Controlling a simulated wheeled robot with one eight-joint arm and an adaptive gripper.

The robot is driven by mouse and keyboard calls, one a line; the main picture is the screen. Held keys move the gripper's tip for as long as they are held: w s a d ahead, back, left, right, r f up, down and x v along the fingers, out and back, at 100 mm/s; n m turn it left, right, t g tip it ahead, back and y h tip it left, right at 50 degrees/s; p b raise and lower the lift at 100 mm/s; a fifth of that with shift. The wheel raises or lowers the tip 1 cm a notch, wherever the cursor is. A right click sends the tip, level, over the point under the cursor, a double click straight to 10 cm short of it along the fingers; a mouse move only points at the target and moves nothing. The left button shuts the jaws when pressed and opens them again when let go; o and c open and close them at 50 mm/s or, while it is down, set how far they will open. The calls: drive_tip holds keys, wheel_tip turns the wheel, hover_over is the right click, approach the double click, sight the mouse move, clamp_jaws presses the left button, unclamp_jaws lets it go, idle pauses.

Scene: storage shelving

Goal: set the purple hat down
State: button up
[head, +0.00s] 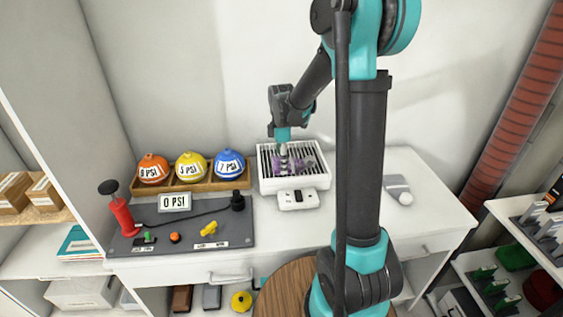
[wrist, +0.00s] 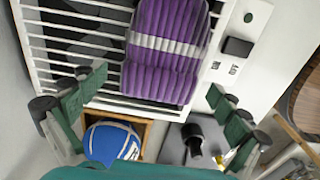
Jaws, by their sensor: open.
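The purple hat (wrist: 168,50), ribbed knit with a pale grey band, lies on the white slatted rack (wrist: 62,60) in the wrist view. In the head view, bits of the purple hat (head: 301,166) show on the white slatted rack (head: 291,187), partly hidden by my gripper (head: 283,152). My gripper is over the rack. In the wrist view its two green fingers (wrist: 157,88) are spread wide, with the hat beyond and between them. The fingers do not appear to touch the hat.
A control box (head: 297,199) is at the rack's front. Orange, yellow and blue balls (head: 229,163) stand in a wooden tray to the left, behind a dark panel (head: 190,238) with a red pump (head: 122,215). The white counter (head: 355,170) is mostly clear to the right, with a small grey item (head: 397,187).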

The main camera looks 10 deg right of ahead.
wheel_tip(320, 180, up, 12)
drive_tip(key=s+d+f+m+t, duration=0.1)
drive_tip(key=s+d+f+m, duration=0.2)
drive_tip(key=s+m, duration=0.3)
drive_tip(key=s+d+f+m+t, duration=0.1)
drive_tip(key=s+d+f+m, duration=0.1)
drive_tip(key=s+f+m, duration=0.4)
drive_tip(key=s+d+f+m+t, duration=0.2)
drive_tip(key=s+f+m, duration=0.3)
drive_tip(key=s, duration=0.5)
drive_tip(key=shift+s+d+f+m, duration=0.1)
drive_tip(key=shift+d+m, duration=0.15)
drive_tip(key=shift+d, duration=0.2)
drive_tip(key=shift+s+d+f+m, duration=0.1)
drive_tip(key=shift+d+m, duration=0.15)
drive_tip(key=shift+d, duration=0.15)
